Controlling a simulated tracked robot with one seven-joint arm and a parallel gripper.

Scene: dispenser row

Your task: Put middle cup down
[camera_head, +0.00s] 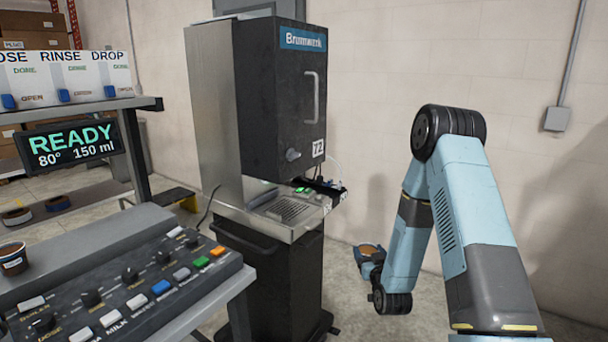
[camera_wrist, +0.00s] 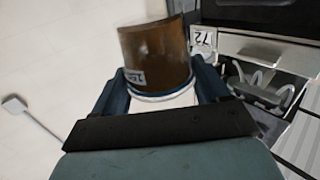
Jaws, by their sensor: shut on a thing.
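My gripper (camera_wrist: 160,88) is shut on a brown cup (camera_wrist: 155,52) with a small white label, one finger on each side of it. In the head view, the cup (camera_head: 370,249) shows small beside my wrist, low and to the right of the dispenser machine. Its brown top is visible there. The cup is off any surface that I can see, clear of the machine's grated tray (camera_head: 288,209). Which cup of the row it is, I cannot tell.
The tall dark machine (camera_head: 280,100) marked 72 stands against the wall. A control panel (camera_head: 130,290) with knobs and coloured buttons fills the lower left, with another cup (camera_head: 13,259) at its left edge. A READY display (camera_head: 70,146) hangs above.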

